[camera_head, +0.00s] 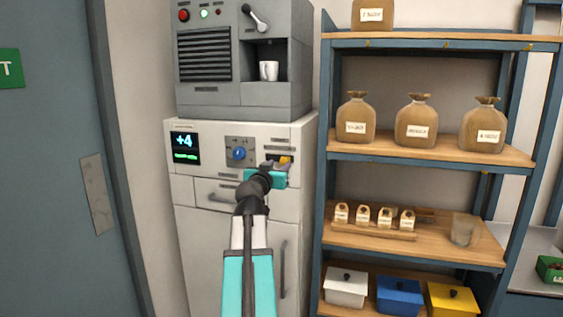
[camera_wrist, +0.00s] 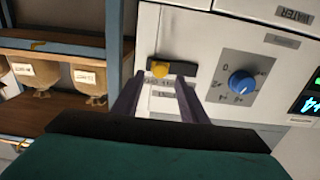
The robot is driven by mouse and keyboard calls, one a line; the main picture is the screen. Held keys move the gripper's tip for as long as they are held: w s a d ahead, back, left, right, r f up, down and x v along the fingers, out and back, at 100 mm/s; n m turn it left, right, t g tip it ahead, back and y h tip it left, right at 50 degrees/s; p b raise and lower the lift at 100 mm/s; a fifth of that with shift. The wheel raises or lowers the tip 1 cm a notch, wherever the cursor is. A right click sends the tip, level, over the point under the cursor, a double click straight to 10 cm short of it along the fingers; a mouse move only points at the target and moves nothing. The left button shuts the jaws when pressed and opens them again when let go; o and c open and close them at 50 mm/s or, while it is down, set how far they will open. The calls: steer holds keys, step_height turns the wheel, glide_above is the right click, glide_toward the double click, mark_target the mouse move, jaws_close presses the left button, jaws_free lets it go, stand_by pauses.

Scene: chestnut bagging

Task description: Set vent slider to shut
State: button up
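The vent slider is a yellow knob (camera_head: 286,160) in a dark slot on the white machine's front panel, near the slot's right end in the head view. In the wrist view, which is turned over, the knob (camera_wrist: 160,70) sits near the slot's left end. My gripper (camera_head: 274,168) is at the panel just below and left of the knob in the head view. In the wrist view my gripper (camera_wrist: 159,84) is open, with its two dark fingers on either side of the knob. I cannot tell whether they touch it. The small slider labels are not readable.
A blue dial (camera_head: 239,153) and a display reading +4 (camera_head: 185,148) are left of the slider. A grey machine (camera_head: 208,98) with a cup stands on top. A shelf (camera_head: 440,152) with sacks, small bags and lidded boxes stands close on the right.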

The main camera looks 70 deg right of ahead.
mark_target(283, 161)
steer(key=shift+w+d+p, duration=0.1)
steer(key=shift+d+p, duration=0.45)
steer(key=shift+d, duration=1.75)
jaws_close()
